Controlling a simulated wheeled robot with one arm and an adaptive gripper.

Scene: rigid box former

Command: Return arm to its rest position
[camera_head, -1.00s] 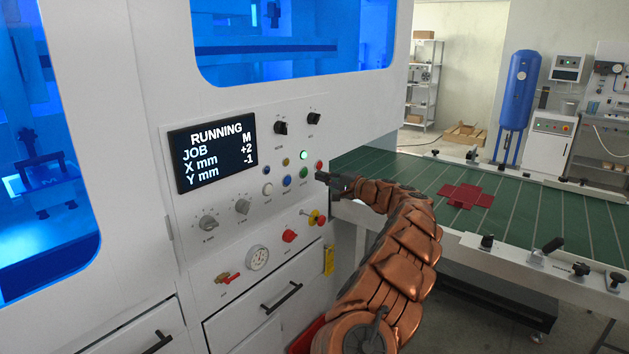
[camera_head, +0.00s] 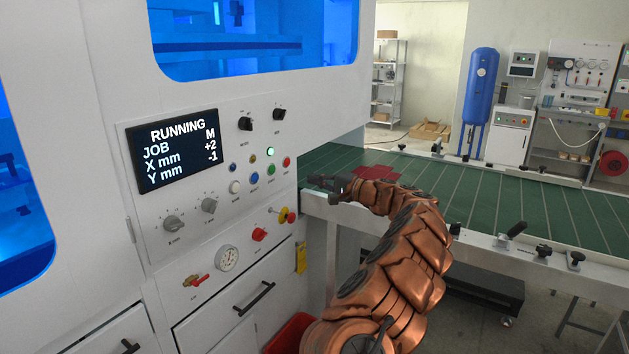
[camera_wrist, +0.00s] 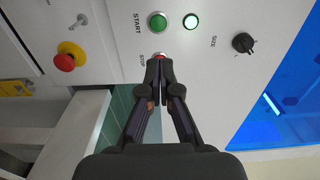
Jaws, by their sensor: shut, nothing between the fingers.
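My gripper (camera_head: 318,181) is at the end of my copper-coloured arm, to the right of the machine's control panel (camera_head: 215,135) in the head view. In the wrist view my gripper (camera_wrist: 160,64) is shut with nothing between its fingers. Its tips overlap the red stop button (camera_wrist: 158,56) in that picture; I cannot tell whether they touch it. The green start button (camera_wrist: 157,22) and a lit green-white lamp (camera_wrist: 190,21) show above the tips. The screen (camera_head: 178,148) reads RUNNING, JOB M, X mm +2, Y mm -1.
A green conveyor table (camera_head: 480,195) extends right behind my arm, with a red cross-shaped blank (camera_head: 377,173) on it. Black clamp knobs (camera_head: 543,251) line its near rail. A red bin (camera_head: 290,332) stands below the panel. A red-yellow emergency knob (camera_wrist: 66,61) shows in the wrist view.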

